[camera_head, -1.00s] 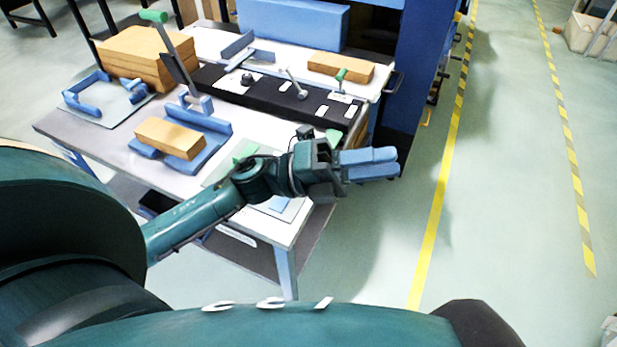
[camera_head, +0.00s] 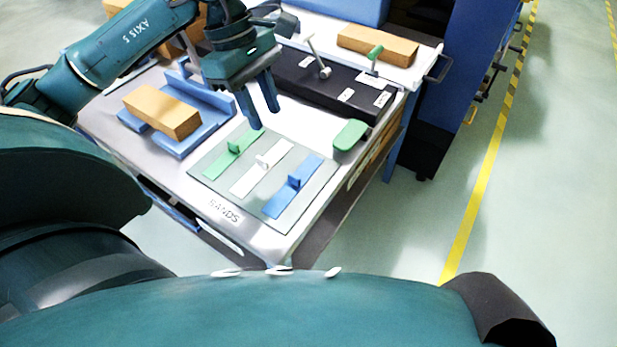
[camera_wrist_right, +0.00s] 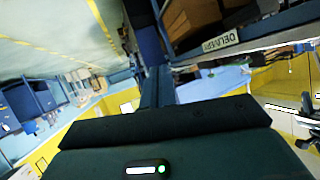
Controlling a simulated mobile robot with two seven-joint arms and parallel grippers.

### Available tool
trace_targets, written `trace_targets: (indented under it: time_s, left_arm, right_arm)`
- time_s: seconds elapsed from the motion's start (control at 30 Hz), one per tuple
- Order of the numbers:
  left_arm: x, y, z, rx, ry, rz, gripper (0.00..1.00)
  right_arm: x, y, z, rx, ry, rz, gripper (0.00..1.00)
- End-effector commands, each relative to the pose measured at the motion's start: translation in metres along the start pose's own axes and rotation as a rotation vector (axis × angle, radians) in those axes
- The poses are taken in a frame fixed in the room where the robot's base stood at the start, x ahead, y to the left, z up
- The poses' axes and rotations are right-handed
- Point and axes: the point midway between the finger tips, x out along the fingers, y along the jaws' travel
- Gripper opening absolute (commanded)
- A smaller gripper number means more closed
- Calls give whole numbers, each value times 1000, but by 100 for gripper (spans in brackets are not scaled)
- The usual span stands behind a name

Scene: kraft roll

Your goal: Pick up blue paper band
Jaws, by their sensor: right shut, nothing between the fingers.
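The blue paper band (camera_head: 280,205) lies flat on a grey mat (camera_head: 212,189) near the table's front corner, with a small upright tab on it. A white band (camera_head: 247,181) and a green band (camera_head: 218,166) lie to its left on the same mat. My left gripper (camera_head: 263,119) points down above the far edge of the mat, up and left of the blue band. Its two fingers are apart, with nothing between them. My right gripper (camera_wrist_right: 157,85) shows only in the right wrist view, its fingers together and empty, away from the bands.
A cardboard-coloured block (camera_head: 162,113) rests in a blue holder (camera_head: 213,137) at the left. A green pad (camera_head: 350,134) lies right of the mat. A black strip (camera_head: 330,92) with levers runs behind. A blue cabinet (camera_head: 445,90) stands at the right; floor beyond is clear.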

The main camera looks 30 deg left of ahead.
Motion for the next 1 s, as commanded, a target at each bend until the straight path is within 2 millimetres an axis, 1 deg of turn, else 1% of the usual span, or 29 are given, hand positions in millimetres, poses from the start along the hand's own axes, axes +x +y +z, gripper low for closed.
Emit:
trace_targets:
  time_s: [0.03,0.17,0.27,0.5,0.6,0.77,0.83,1.0]
  left_arm:
    - [14,0,-5,0,1,1,33]
    - [23,0,-6,0,0,-1,33]
    - [35,0,-6,-1,0,-3,33]
    - [79,-1,-4,0,-2,-4,33]
    - [91,0,-4,-1,-2,-1,33]
    - [101,0,-4,0,-2,-2,33]
    - [108,-1,-1,1,-4,-3,33]
    - [135,-1,3,-1,-4,-4,33]
  right_arm:
    - [4,1,9,10,10,-2,0]
    - [4,1,9,22,23,-5,0]
    - [3,1,8,25,28,-5,0]
    - [2,1,7,22,32,-3,0]
    - [2,1,7,22,33,-2,0]
    - [2,1,6,21,35,-2,0]
    - [1,1,6,22,34,-2,0]
    - [1,1,6,24,28,-3,0]
